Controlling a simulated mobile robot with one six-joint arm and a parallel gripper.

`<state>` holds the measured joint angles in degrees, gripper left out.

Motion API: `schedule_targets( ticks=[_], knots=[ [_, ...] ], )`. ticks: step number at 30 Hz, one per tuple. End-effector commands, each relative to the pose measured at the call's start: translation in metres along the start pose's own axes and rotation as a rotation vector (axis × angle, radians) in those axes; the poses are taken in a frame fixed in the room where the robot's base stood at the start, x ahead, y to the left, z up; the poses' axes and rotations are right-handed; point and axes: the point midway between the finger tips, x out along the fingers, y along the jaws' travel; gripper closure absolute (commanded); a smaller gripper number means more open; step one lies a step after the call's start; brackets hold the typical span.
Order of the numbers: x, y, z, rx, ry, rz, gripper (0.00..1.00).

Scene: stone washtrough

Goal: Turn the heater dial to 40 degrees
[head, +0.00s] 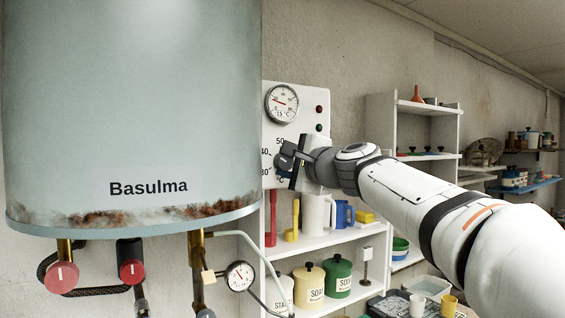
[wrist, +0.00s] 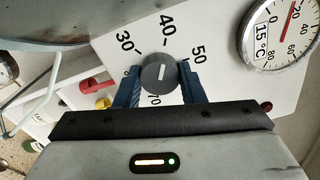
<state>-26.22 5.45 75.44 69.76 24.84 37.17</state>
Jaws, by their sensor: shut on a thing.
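The heater dial (wrist: 154,78) is a dark grey round knob on a white panel (wrist: 112,48). In the wrist view its white pointer line stands nearly upright, roughly toward the 40 mark, between 30 on the left and 50 on the right. My gripper (wrist: 160,86) is shut on the dial, with one blue finger on each side of it. In the head view my gripper (head: 290,160) is at the panel's lower part and covers much of the dial and some of its scale.
A round thermometer (head: 282,103) above the dial reads 15 °C. A large Basulma boiler (head: 130,110) hangs close on the left, with red valves and a pressure gauge (head: 240,276) below. Shelves with a white jug (head: 318,214) and tins stand under the panel.

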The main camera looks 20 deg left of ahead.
Motion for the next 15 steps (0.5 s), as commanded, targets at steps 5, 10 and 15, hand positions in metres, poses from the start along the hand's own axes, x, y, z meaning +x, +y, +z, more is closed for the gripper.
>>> schedule_targets(
  ticks=[5, 10, 15],
  knots=[
    [0.0000, 0.0019, -0.0007, -0.001, 0.000, 0.003, 0.59],
    [0.0000, 0.0011, -0.0005, -0.001, 0.000, 0.002, 0.45],
    [0.0000, 0.0006, -0.0003, -0.001, 0.000, 0.001, 0.42]
  ],
)
